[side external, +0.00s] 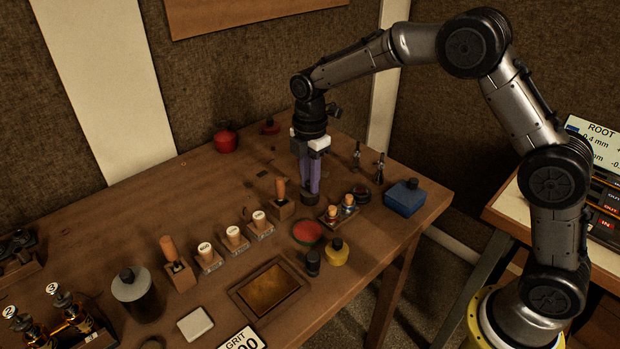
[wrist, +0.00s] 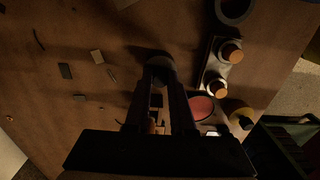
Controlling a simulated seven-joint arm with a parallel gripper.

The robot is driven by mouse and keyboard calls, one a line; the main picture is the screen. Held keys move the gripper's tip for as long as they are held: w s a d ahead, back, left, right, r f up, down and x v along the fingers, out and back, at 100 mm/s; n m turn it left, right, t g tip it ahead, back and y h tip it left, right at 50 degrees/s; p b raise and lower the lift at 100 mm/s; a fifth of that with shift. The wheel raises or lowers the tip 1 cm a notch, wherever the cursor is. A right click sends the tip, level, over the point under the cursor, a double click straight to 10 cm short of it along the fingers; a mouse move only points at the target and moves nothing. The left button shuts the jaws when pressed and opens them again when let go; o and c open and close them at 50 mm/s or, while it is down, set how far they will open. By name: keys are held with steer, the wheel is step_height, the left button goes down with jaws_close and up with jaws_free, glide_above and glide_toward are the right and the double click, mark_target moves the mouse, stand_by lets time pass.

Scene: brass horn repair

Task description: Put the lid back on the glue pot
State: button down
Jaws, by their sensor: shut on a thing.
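My gripper (side external: 311,190), with purple-tinted fingers, points down over the middle of the bench. It is shut on a small dark round piece (side external: 309,198), which also shows at the fingertips in the wrist view (wrist: 160,68). I cannot tell surely whether this is the lid, or whether it touches the bench. A low dark round pot (side external: 361,194) stands to the right of my gripper. In the wrist view it is a dark ring (wrist: 235,8) cut by the top edge, apparently open. I cannot be sure that it is the glue pot.
A wooden-handled tool (side external: 281,188) stands left.

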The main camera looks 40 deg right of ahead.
stand_by(0.3)
steer(key=shift+c, duration=1)
jaws_free()
steer(key=shift+r, duration=0.1)
steer(key=shift+r, duration=3.4)
steer(key=shift+c, duration=0.2)
jaws_close()
steer(key=shift+f, duration=0.45)
